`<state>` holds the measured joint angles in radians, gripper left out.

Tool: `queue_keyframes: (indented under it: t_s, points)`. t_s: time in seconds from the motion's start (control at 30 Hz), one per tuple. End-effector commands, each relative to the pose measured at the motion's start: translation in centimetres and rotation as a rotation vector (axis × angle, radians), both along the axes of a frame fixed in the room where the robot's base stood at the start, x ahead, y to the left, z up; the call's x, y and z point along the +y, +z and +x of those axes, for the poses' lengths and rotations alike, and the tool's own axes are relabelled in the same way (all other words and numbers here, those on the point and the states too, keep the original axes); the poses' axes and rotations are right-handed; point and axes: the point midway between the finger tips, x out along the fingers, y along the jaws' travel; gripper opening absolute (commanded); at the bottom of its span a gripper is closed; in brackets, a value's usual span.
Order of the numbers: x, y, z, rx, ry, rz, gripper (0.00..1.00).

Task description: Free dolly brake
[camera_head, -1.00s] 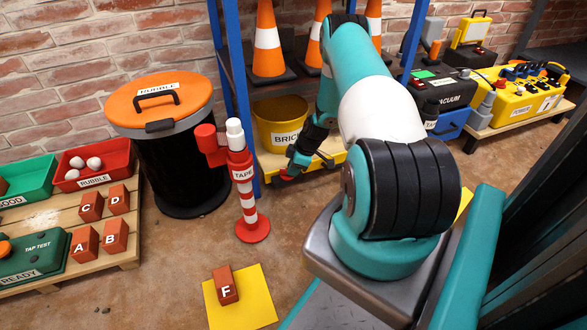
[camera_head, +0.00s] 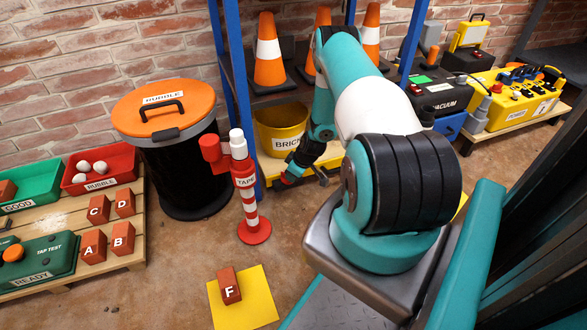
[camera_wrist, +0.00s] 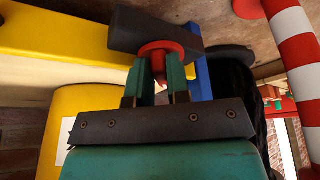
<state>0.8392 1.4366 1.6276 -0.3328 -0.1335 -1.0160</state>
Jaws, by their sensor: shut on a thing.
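The yellow dolly (camera_head: 322,170) stands low at the foot of the blue rack and carries the yellow bucket (camera_head: 277,133) marked BRICK. My gripper (camera_head: 288,176) is down at the dolly's front left edge. In the wrist view my gripper (camera_wrist: 157,80) has its two green fingers shut on a round red knob (camera_wrist: 158,52). The knob joins a dark block (camera_wrist: 152,30) beside the dolly's yellow edge (camera_wrist: 70,42). I take the red knob and dark block for the brake; its label and the wheel are not clearly seen.
The red and white TAPE post (camera_head: 248,200) stands close left of my gripper. A black bin (camera_head: 180,175) with an orange lid is behind it. Brick F (camera_head: 228,285) lies on a yellow mat (camera_head: 255,310). Open floor lies between the mat and the dolly.

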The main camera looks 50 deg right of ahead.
Motion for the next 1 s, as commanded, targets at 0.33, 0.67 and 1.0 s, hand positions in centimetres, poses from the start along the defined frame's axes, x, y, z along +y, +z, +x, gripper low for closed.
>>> queue_keyframes:
  t_s: [0.33, 0.67, 1.0]
  points:
    - [0.8, 0.4, 0.0, 0.001, -0.320, -0.001, 0.00]
    - [1.3, 0.2, 0.2, 0.000, -0.573, -0.001, 0.00]
    - [1.5, 0.1, 0.3, -0.001, -0.708, 0.000, 0.00]
